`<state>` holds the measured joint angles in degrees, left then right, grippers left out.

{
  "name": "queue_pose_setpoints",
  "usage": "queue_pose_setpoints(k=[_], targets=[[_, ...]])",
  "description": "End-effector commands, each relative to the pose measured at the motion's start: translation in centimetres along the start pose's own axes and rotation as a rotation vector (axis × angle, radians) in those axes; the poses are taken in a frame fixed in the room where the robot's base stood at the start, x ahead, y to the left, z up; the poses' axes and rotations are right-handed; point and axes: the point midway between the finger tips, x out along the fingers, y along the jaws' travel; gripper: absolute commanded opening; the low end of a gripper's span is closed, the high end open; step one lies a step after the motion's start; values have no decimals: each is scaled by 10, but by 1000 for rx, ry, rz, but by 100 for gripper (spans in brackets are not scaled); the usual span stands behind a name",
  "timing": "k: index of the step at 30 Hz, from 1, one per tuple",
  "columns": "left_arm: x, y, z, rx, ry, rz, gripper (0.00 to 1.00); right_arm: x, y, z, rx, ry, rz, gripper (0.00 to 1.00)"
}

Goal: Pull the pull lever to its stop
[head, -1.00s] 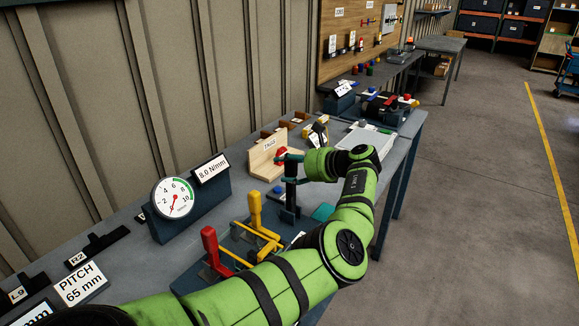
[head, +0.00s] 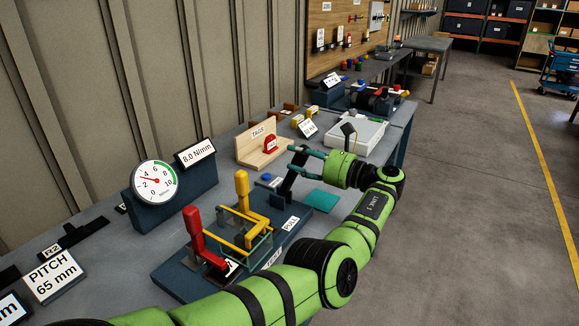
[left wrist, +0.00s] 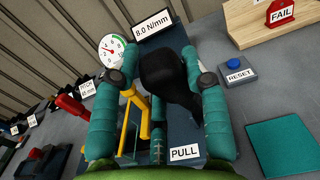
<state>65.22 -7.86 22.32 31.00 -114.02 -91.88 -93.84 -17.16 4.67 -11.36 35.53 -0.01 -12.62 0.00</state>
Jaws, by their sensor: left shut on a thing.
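The pull lever is a dark arm with a black grip, beside the PULL label (head: 290,223). In the head view the lever (head: 287,184) leans to the right over its base plate. My left gripper (head: 299,158) is shut around its upper end. In the left wrist view the black grip (left wrist: 168,72) sits between the two teal fingers. The fingers partly hide the lever in the head view. The round gauge (head: 155,182) stands behind, with its red needle pointing left, near the low numbers. My right gripper is not in view.
A yellow lever (head: 242,187) and a red lever (head: 195,232) stand left of the pull lever. A blue RESET button (left wrist: 236,64) and a teal pad (head: 322,201) lie close by.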

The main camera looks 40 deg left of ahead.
Motion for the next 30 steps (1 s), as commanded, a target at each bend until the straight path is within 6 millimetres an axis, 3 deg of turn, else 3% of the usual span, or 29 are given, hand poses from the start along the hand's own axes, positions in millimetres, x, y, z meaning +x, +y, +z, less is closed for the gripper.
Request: queue_pose_setpoints(k=[1,10,16,29,30], targets=[[-4,0,-11,-1,-36,0,0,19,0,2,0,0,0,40],[-25,0,-18,-3,-176,2,0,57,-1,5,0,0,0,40],[-30,0,-18,-4,-216,2,0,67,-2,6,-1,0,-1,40],[-32,0,-16,-3,-224,1,0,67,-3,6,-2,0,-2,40],[-32,0,-16,-3,-224,1,53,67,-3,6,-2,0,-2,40]])
